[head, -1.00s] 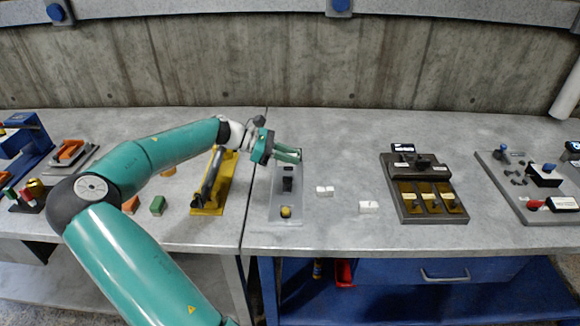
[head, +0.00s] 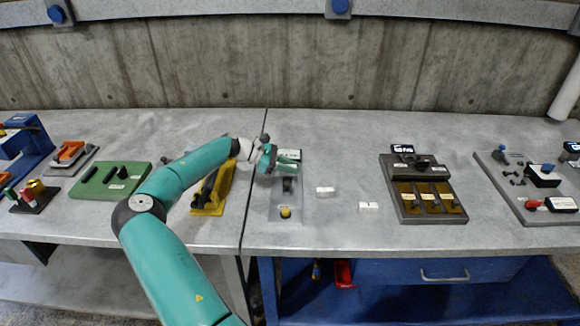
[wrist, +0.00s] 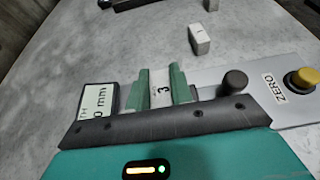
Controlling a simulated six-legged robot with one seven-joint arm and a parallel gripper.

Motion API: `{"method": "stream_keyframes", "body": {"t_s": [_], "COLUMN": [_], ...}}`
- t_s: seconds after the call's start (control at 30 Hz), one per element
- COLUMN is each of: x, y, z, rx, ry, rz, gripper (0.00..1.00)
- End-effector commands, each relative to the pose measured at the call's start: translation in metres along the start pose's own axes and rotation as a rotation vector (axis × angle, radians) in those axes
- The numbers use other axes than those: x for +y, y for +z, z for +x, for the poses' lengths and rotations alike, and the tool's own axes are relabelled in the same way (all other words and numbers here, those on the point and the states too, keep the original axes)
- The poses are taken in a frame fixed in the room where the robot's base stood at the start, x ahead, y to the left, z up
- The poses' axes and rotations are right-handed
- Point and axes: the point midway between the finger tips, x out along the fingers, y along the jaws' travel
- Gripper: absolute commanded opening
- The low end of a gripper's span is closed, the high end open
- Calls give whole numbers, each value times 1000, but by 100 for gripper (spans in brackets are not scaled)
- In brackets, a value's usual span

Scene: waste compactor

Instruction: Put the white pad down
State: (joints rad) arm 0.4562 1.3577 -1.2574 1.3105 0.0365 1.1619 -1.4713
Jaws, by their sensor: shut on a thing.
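My gripper (head: 290,162) is at the far part of a grey gauge plate (head: 286,218). In the wrist view, the teal fingers (wrist: 161,86) are shut on a white pad (wrist: 161,90) marked 3. The same view shows a display (wrist: 97,102) reading in mm to the left, a dark knob (wrist: 234,82) to the right and a yellow button (wrist: 302,79) beside a ZERO label. I cannot tell whether the held pad touches the gauge. Two other white pads, a nearer-gauge one (head: 325,191) and a farther one (head: 369,207), lie on the bench.
A yellow stand (head: 208,208) is left of the gauge, partly behind my arm. A green tray (head: 85,187) lies farther left. A dark tray (head: 432,215) with brass compartments stands to the right. Bench around the two loose pads is clear.

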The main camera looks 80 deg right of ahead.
Motion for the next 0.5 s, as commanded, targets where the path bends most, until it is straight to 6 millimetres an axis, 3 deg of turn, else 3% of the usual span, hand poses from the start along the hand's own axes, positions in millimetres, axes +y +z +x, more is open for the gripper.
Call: {"method": "stream_keyframes", "body": {"t_s": [0.5], "x": [0], "y": [-9], "z": [4], "rx": [0], "ry": [0], "rz": [0], "gripper": [0]}}
